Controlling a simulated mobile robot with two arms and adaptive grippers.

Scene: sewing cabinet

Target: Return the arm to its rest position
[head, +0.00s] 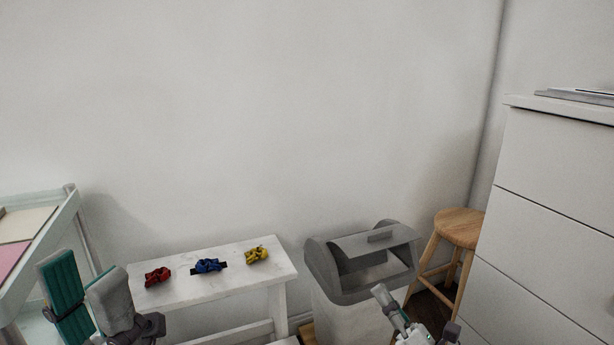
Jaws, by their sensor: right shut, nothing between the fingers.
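My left gripper (88,284) is at the lower left, in front of the left end of a white bench. Its teal-padded finger and grey finger stand apart, and no object shows between them. My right gripper (418,315) is low in the picture, in front of the grey-lidded bin. It is shut and empty, and its lower part is cut off by the bottom edge. Both arms are mostly out of view.
The white bench (215,292) bears a red item (157,276), a blue item (208,265) and a yellow item (257,255). The bin (345,318) stands beside it. A wooden stool (460,227), a drawer cabinet (545,220) and a cart (60,222) flank the space.

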